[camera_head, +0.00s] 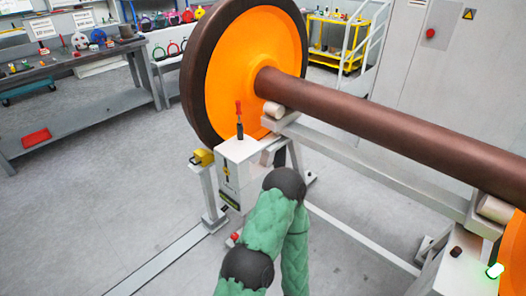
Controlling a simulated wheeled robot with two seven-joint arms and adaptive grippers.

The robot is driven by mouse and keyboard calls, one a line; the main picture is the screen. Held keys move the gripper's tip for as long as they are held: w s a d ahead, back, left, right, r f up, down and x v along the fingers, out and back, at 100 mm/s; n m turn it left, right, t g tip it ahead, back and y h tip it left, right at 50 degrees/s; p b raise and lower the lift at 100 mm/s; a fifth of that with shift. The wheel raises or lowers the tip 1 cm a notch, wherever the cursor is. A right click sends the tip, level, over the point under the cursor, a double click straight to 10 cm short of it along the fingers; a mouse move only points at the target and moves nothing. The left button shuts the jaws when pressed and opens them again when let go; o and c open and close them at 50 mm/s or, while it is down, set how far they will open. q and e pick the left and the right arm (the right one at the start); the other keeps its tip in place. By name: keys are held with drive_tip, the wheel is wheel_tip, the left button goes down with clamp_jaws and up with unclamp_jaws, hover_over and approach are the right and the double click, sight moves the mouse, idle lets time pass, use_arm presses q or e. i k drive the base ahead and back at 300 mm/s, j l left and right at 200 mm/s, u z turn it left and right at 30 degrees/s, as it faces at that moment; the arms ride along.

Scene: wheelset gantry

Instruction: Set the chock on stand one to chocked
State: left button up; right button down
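The near stand's white box (238,152) stands in front of the left orange wheel (228,75). A red-handled lever (239,118) stands upright on its top. A yellow block (202,157) sits at the box's left side, close to the wheel's lower rim; I cannot tell whether it is the chock or touches the wheel. The box's front has a dark slot with a small yellow mark (226,172), too small to read. A green-sleeved arm of mine rises in front of the stand, its dark joint just right of the box. Neither gripper shows.
A brown axle (390,125) runs right to a second wheel (515,250). Another white stand box (455,275) at lower right carries a dark knob (455,252) and a lit green lamp (495,270). A grey workbench (75,68) is at left. Floor between bench and stand is clear.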

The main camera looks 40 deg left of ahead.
sight(203, 157)
drive_tip(key=u, duration=2.1)
drive_tip(key=i+j+u, duration=0.1)
drive_tip(key=i+u, duration=0.2)
drive_tip(key=i, duration=1.7)
